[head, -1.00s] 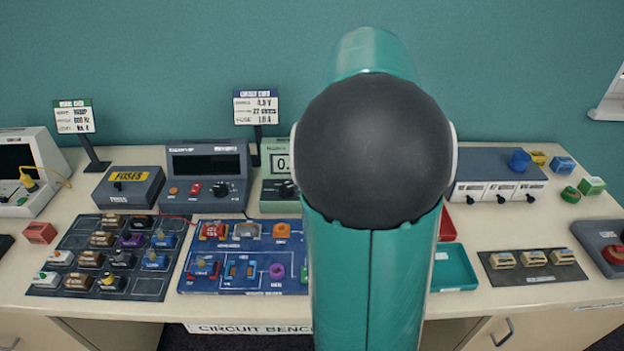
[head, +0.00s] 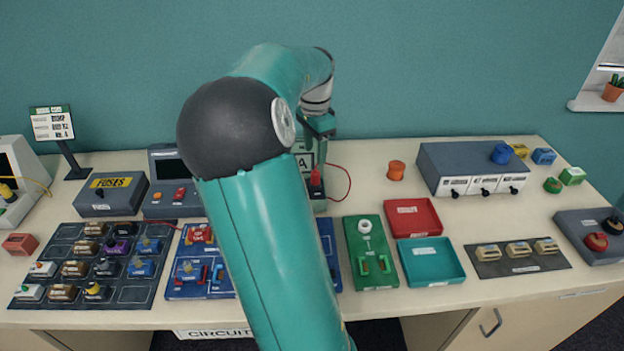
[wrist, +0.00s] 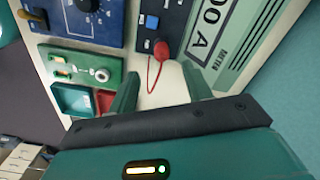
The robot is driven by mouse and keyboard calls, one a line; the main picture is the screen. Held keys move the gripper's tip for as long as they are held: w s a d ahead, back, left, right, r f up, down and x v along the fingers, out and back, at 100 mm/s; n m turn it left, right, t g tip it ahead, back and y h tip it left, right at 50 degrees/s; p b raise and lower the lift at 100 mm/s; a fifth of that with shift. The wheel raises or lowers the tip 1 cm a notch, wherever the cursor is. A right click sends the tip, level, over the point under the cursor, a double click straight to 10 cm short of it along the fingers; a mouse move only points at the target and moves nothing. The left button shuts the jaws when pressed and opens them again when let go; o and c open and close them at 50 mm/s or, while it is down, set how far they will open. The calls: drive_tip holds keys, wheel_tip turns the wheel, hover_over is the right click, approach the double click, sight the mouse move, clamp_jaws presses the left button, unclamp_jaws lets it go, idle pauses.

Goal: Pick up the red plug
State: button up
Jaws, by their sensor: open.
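The red plug (head: 316,180) stands in front of the pale green meter (head: 303,155), with a thin red wire looping to its right. My arm hides most of the meter there.
A green board (head: 371,225), a red tray (head: 435,228) and a teal tray (head: 460,272) lie right of my arm. An orange knob (head: 396,170) stands behind them. A grey case (head: 440,158) is at the back right. Bare bench shows around the orange knob.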

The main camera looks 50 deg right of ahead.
sight(315, 170)
drive_tip(key=f, duration=0.9)
drive_tip(key=shift+d, duration=0.2)
drive_tip(key=c, duration=1.1)
clamp_jaws()
drive_tip(key=shift+r, duration=0.1)
